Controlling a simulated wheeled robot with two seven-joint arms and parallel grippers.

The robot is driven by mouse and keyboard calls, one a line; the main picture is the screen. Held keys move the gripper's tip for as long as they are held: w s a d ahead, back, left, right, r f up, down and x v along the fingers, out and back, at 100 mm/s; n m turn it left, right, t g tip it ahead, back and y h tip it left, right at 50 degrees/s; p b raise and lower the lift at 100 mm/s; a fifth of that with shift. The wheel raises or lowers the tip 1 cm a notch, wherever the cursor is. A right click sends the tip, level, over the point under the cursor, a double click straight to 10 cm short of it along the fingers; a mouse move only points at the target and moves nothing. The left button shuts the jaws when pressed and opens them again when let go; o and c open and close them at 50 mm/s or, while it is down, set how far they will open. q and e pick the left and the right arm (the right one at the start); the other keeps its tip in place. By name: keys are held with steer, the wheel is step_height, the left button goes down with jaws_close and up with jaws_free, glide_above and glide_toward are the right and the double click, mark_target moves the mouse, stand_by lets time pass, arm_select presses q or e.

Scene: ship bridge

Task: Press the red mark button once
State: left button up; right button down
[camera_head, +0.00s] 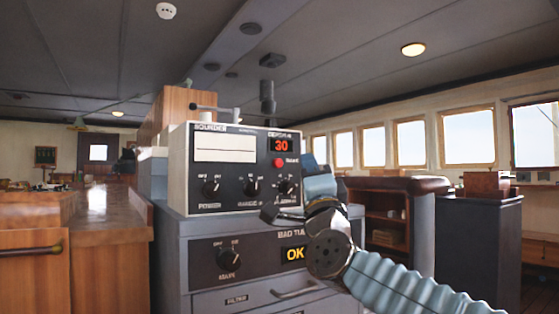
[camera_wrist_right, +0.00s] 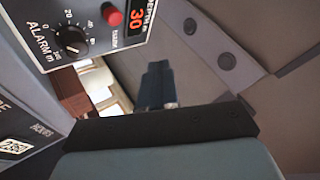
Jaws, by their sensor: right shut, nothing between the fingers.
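The red mark button (camera_head: 279,162) sits on the front of the white sounder unit (camera_head: 232,140), just under its red display reading 30. It also shows in the right wrist view (camera_wrist_right: 112,14), near the top edge, standing out from the panel. My right gripper (camera_head: 311,163) is shut and empty, just right of the button in the head view. In the right wrist view its closed fingers (camera_wrist_right: 158,84) point up the picture, below and right of the button, with a visible gap between them. My left gripper is not in view.
Three black knobs line the unit's lower front; the alarm knob (camera_wrist_right: 71,40) is nearest the button. A grey cabinet (camera_head: 216,303) with an OK display supports the unit. Wooden counters stand left, a bookshelf and dark cabinet right.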

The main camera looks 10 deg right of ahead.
mark_target(278, 163)
steer(key=shift+w+a+p, duration=0.35)
steer(key=shift+w+p, duration=0.1)
steer(key=shift+w, duration=0.6)
steer(key=shift+w+a+p, duration=0.4)
steer(key=shift+w+p, duration=0.1)
steer(key=shift+w, duration=0.55)
steer(key=shift+w+a+p, duration=0.35)
steer(key=shift+w+p, duration=0.1)
steer(key=shift+w, duration=0.6)
steer(key=shift+w+a, duration=0.15)
steer(key=shift+w, duration=0.25)
steer(key=shift+w+a, duration=0.2)
steer(key=shift+w, duration=0.25)
steer(key=shift+s, duration=0.1)
stand_by(0.4)
steer(key=shift+s+d+b, duration=0.3)
steer(key=shift+s+b, duration=0.25)
steer(key=shift+s, duration=0.2)
